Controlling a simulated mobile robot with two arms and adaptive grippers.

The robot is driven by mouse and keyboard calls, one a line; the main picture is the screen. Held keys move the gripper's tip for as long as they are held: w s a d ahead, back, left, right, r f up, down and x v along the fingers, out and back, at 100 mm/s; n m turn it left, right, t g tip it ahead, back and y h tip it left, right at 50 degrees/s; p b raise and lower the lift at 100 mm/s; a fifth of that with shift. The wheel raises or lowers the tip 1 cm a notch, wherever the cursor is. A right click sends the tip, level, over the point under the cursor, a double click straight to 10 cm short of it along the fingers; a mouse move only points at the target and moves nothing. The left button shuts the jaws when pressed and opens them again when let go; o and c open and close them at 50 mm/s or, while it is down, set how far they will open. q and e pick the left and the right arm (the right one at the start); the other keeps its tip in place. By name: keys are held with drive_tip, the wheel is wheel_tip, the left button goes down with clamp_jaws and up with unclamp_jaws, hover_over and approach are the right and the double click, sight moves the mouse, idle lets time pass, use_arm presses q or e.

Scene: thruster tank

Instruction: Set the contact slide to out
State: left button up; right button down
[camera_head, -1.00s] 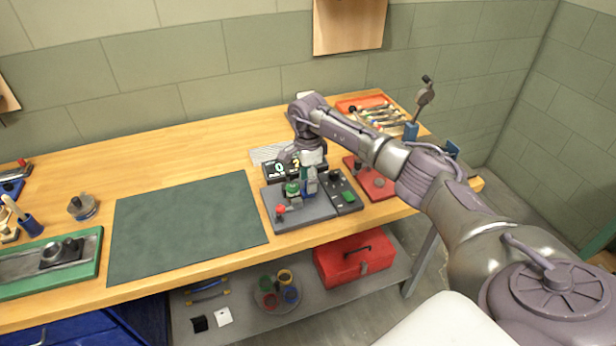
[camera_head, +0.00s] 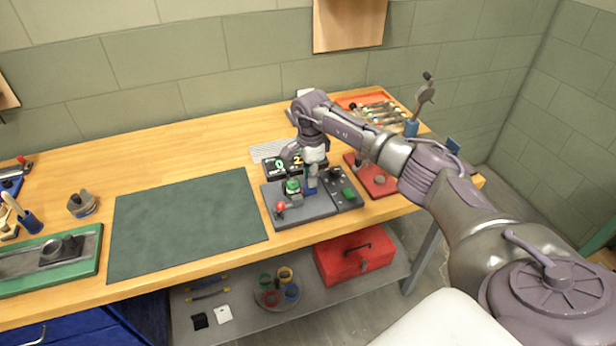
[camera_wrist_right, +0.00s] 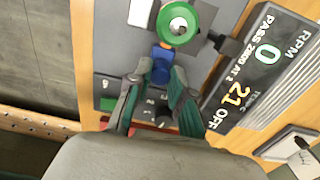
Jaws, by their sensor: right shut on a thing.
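The grey test rig (camera_head: 300,210) stands on the bench right of the green mat. A green round part (camera_head: 292,187) sits on it, and it also shows at the top of the right wrist view (camera_wrist_right: 177,24). A blue piece beside it, apparently the contact slide (camera_head: 310,188), also shows in the right wrist view (camera_wrist_right: 161,66). My right gripper (camera_wrist_right: 160,82) reaches down from above and is shut on the blue piece; its fingers partly hide it. The slide's exact position is hard to tell. My left gripper is not in view.
A display (camera_wrist_right: 262,75) behind the rig reads 0 RPM and 21. A red-knobbed lever (camera_head: 280,207) stands at the rig's front left, and a green button (camera_head: 348,194) at its right. A red plate (camera_head: 380,183) lies farther right. The green mat (camera_head: 185,225) is clear.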

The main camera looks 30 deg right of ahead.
sight(318, 190)
drive_tip(key=shift+s+d+b, duration=0.2)
drive_tip(key=shift+d+b, duration=0.1)
drive_tip(key=shift+d, duration=0.7)
drive_tip(key=c, duration=1)
unclamp_jaws()
drive_tip(key=shift+r, duration=0.3)
wheel_tip(318, 190, up, 12)
drive_tip(key=shift+f, duration=0.25)
